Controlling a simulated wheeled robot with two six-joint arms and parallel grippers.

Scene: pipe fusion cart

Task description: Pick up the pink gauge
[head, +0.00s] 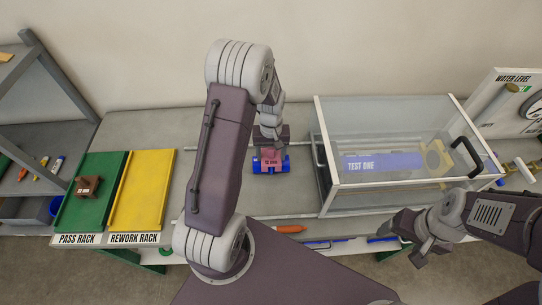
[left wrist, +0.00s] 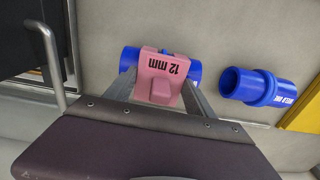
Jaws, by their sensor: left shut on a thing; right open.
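The pink gauge (head: 270,155), marked 12 mm, is on a blue pipe piece (head: 283,164) on the grey bench. In the left wrist view the gauge (left wrist: 170,66) sits between my finger pads, with the blue pipe (left wrist: 128,60) showing on both sides behind it. My left gripper (left wrist: 160,84) is shut on the gauge; in the head view it (head: 270,145) comes down from above. I cannot tell whether the gauge touches the pipe. My right gripper (head: 422,250) is open and empty in front of the clear case.
The green pass rack (head: 85,205), holding a brown block (head: 88,187), and yellow rework rack (head: 140,195) lie left. Another blue pipe (left wrist: 255,87) lies nearby in the wrist view.

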